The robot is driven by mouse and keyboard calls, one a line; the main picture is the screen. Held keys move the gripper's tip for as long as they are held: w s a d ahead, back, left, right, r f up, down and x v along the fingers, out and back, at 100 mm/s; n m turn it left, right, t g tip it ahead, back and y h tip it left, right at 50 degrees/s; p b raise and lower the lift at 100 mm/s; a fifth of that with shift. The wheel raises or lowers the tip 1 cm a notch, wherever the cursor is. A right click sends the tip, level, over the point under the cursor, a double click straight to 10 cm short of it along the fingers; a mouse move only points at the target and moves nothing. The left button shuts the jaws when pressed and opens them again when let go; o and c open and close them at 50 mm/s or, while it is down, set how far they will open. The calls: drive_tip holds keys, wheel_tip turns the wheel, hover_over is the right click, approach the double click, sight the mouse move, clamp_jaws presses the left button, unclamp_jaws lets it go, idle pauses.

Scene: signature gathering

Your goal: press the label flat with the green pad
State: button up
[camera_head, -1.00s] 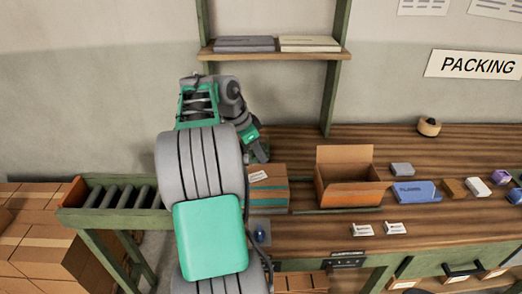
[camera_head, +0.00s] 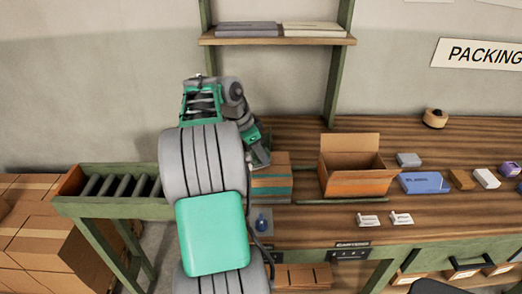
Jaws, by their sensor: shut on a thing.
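A closed brown carton (camera_head: 272,187) with a teal band stands on the bench, just right of my arm. My gripper (camera_head: 261,160) is at the carton's top left, low over its top face. Whether it touches the carton cannot be told. The gripper is shut; what it holds is mostly hidden at this angle and too small to make out. No loose green pad shows elsewhere on the bench. The label on the carton's top is now hidden behind the gripper.
An open empty carton (camera_head: 357,183) stands to the right. Beyond it lie a blue pack (camera_head: 427,183), small boxes and a tape roll (camera_head: 435,118). Two white cards (camera_head: 368,220) lie in front. A roller conveyor (camera_head: 110,205) is at left, a shelf (camera_head: 276,41) above.

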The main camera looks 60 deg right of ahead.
drive_tip(key=shift+f+b, duration=0.5)
drive_tip(key=shift+f, duration=0.15)
idle(0.8)
wheel_tip(320, 180, up, 7)
drive_tip(key=p, duration=0.6)
drive_tip(key=shift+r+p, duration=0.15)
drive_tip(key=shift+p, duration=0.15)
